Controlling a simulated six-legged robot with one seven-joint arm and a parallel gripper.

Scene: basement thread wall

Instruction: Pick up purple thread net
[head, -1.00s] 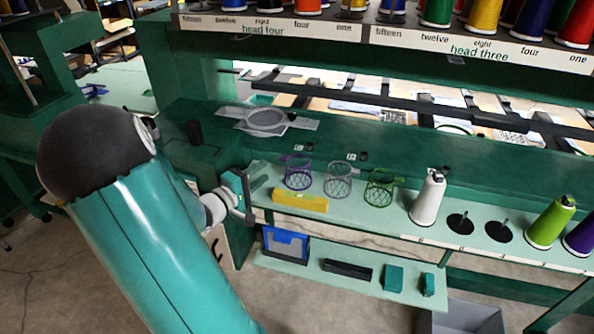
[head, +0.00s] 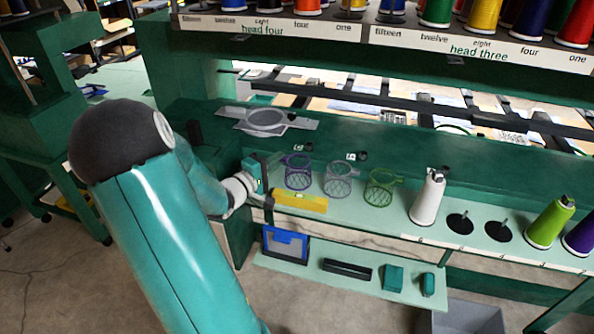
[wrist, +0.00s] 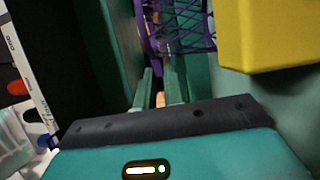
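The purple thread net (head: 298,174) stands on the pale green shelf, leftmost of three similar nets. My gripper (head: 272,172) is close to its left side in the head view. In the wrist view the purple mesh (wrist: 188,28) is at the top, just beyond the fingers. My gripper's two fingers (wrist: 161,85) stand a little apart, with a narrow gap between them. A purple strip of the net shows beyond this gap. I cannot tell whether the fingers touch it.
A yellow block (head: 300,201) lies just in front of the purple net and fills the upper right of the wrist view (wrist: 265,35). A grey net (head: 338,184) and a green net (head: 379,188) stand to the right, then a white thread cone (head: 428,199).

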